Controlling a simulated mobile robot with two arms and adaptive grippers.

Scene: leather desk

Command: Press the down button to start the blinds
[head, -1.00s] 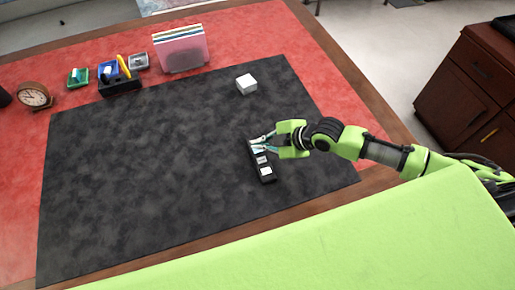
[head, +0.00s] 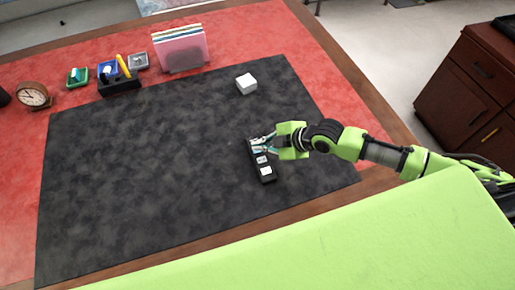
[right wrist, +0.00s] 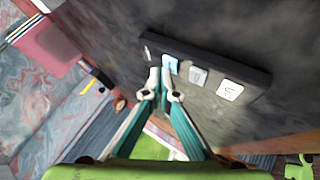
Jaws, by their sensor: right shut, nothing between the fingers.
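A black control strip (head: 270,180) with several pale square buttons lies on the dark desk mat, right of its middle. My right gripper (head: 259,142) is over the strip's far end. It is shut with nothing between its fingers. In the right wrist view, the fingertips (right wrist: 162,78) are beside a pale blue button (right wrist: 171,64); I cannot tell whether they touch it. A grey-white button (right wrist: 198,76) and a white button (right wrist: 230,89) with a dark mark sit further right. I cannot read which button is down. My left gripper is not in view.
A white cube (head: 246,84) stands on the mat (head: 140,170) behind the strip. A file holder (head: 181,49), a desk organizer (head: 119,86) and a clock (head: 34,95) stand along the back of the red desk. The mat's left and middle are clear.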

